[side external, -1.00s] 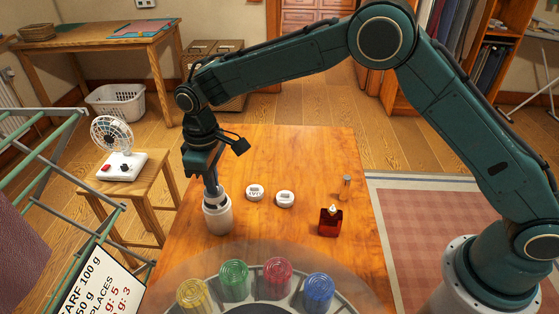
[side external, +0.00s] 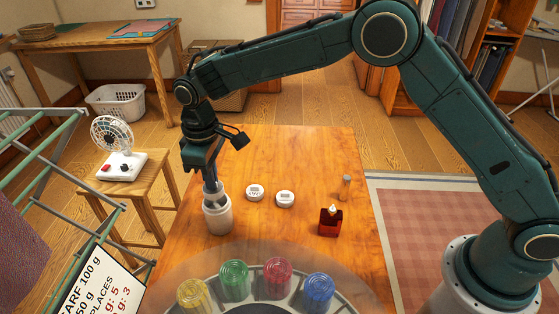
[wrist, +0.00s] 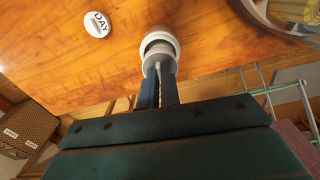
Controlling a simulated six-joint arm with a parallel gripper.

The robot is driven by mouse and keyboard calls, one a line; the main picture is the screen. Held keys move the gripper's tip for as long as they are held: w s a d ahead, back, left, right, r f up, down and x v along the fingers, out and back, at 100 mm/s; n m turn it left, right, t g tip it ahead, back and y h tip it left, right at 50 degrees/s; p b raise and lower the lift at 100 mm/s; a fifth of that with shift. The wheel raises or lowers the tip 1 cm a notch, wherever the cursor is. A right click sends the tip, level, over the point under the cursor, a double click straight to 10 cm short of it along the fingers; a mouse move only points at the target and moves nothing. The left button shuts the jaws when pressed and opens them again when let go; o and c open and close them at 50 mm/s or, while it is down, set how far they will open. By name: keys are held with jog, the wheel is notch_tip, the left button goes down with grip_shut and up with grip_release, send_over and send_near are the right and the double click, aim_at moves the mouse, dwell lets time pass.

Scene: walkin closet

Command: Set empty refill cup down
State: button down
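A white cylindrical cup (side external: 217,217) stands upright on the wooden table, at its left part. It also shows in the wrist view, with its pale rim and dark opening (wrist: 160,36). My gripper (side external: 211,188) points down at the top of this cup. A grey piece sits at the cup's mouth, beside my fingertips (wrist: 158,84); I cannot tell whether it is part of the cup or separate. The two fingers show a narrow gap in the wrist view, but their contact with the cup or grey piece is unclear.
Two round white discs (side external: 255,192) (side external: 285,199) lie right of the cup. A red bottle (side external: 330,221) and a small cylinder (side external: 346,187) stand farther right. A round carousel with coloured containers (side external: 235,281) is in front. A fan (side external: 117,145) sits on a side stool.

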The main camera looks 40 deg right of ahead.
jog(key=shift+w, duration=0.1)
jog(key=shift+w+d+f, duration=0.15)
jog(key=shift+w, duration=0.3)
jog(key=w+d+f, duration=0.1)
jog(key=w+d, duration=0.1)
jog(key=w, duration=0.3)
jog(key=w+d+f+n, duration=0.1)
jog(key=w+d, duration=0.2)
jog(key=w, duration=0.2)
jog(key=shift+w+d+f, duration=0.15)
jog(key=shift+w+f, duration=0.1)
jog(key=shift+f, duration=0.15)
jog(key=shift+f, duration=4)
jog(key=shift+f, duration=0.15)
jog(key=c, duration=1.6)
grip_release()
